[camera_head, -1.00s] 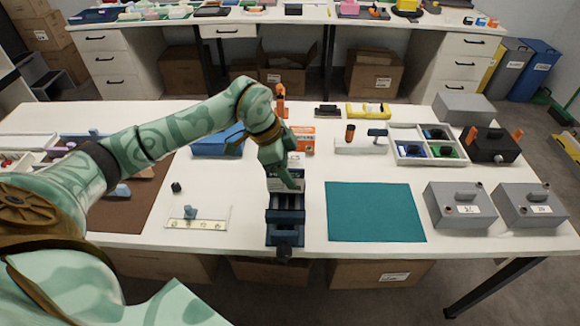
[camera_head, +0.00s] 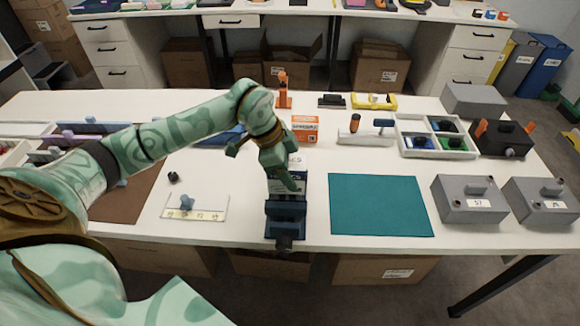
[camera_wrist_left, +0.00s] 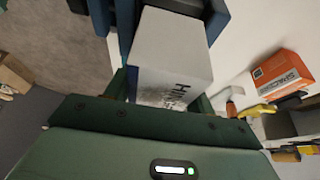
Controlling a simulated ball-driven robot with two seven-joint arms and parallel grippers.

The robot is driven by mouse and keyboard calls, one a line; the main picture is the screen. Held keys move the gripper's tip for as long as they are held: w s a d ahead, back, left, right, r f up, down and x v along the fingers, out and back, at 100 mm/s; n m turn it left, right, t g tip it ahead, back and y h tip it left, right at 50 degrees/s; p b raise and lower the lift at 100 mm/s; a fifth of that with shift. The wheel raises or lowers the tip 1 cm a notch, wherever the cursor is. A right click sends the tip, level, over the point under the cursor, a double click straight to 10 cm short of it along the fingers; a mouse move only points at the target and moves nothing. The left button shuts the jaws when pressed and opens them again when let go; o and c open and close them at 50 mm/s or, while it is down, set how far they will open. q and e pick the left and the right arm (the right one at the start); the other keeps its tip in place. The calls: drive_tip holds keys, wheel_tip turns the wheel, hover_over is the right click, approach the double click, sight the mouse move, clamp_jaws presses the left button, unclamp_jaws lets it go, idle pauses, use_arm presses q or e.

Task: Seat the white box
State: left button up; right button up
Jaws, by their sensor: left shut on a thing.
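The white box (camera_wrist_left: 172,52), with dark print on one face, is held between the fingers of my left gripper (camera_head: 284,181). In the head view only part of the box shows behind and below the fingers. The box is at the far end of a dark blue vise-like holder (camera_head: 285,208) near the table's front edge. In the wrist view the holder's dark blue parts (camera_wrist_left: 208,14) lie close beside the box. I cannot tell whether the box touches the holder's bottom. My right gripper is not in view.
An orange and white box (camera_head: 305,128) stands behind the holder. A teal mat (camera_head: 380,205) lies to the right, and a small plate with a knob (camera_head: 195,207) lies to the left. Grey boxes (camera_head: 467,200) stand at the right.

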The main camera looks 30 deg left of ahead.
use_arm(q)
drive_tip(key=shift+f+b, duration=0.6)
drive_tip(key=shift+f, duration=1.1)
drive_tip(key=o, duration=1.1)
drive_tip(key=p+v, duration=0.4)
drive_tip(key=v, duration=1.2)
drive_tip(key=shift+r, duration=0.25)
